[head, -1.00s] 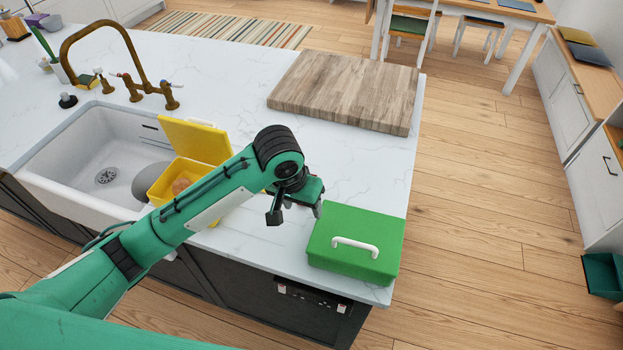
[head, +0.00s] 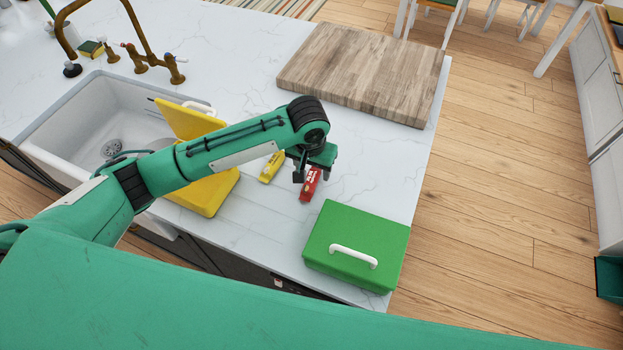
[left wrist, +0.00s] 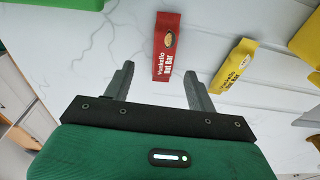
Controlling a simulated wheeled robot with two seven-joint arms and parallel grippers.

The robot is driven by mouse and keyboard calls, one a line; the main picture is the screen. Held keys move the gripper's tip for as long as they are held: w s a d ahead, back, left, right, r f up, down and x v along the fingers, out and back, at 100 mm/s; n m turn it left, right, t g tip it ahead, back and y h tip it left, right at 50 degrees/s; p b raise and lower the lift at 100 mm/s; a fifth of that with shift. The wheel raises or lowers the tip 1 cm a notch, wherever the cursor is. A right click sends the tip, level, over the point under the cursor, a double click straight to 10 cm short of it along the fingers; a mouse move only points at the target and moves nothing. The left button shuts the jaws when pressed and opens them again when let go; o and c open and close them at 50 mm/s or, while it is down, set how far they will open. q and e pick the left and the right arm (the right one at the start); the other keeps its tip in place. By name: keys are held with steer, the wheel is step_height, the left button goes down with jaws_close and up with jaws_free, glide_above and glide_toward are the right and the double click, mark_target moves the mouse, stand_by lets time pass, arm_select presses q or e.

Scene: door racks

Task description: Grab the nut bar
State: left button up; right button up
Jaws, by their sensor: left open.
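A red packet (head: 311,184) lies flat on the white counter; it also shows in the left wrist view (left wrist: 167,48), where its lettering seems to read Nut Bar. A yellow packet (head: 271,167) of similar shape lies to its left; in the left wrist view it lies to the right (left wrist: 235,64), its lettering hard to read. My left gripper (head: 306,171) is above the counter at the red packet's far end, partly hiding it. In the left wrist view the gripper (left wrist: 159,71) is open and empty, with the red packet beyond the fingertips. My right gripper is not in view.
A closed green box (head: 330,268) with a white handle stands at the counter's near right corner. An open yellow box (head: 206,194) is left, partly behind my arm, beside the white sink (head: 62,140). A wooden board (head: 365,75) lies at the back. Counter between is clear.

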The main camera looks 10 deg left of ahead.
mark_target(311, 181)
arm_select(q)
steer(key=shift+s+a+f+p, duration=0.1)
steer(key=shift+a+f+p, duration=0.1)
steer(key=shift+f+p, duration=0.45)
steer(key=f, duration=0.2)
steer(key=f+p, duration=0.1)
steer(key=f, duration=0.1)
steer(key=shift+w, duration=0.2)
steer(key=c, duration=0.9)
steer(key=shift+c, duration=1)
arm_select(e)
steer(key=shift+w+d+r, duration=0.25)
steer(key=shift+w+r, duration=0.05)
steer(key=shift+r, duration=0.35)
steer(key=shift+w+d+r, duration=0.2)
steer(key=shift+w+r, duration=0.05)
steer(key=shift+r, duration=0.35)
arm_select(q)
steer(key=shift+r, duration=0.1)
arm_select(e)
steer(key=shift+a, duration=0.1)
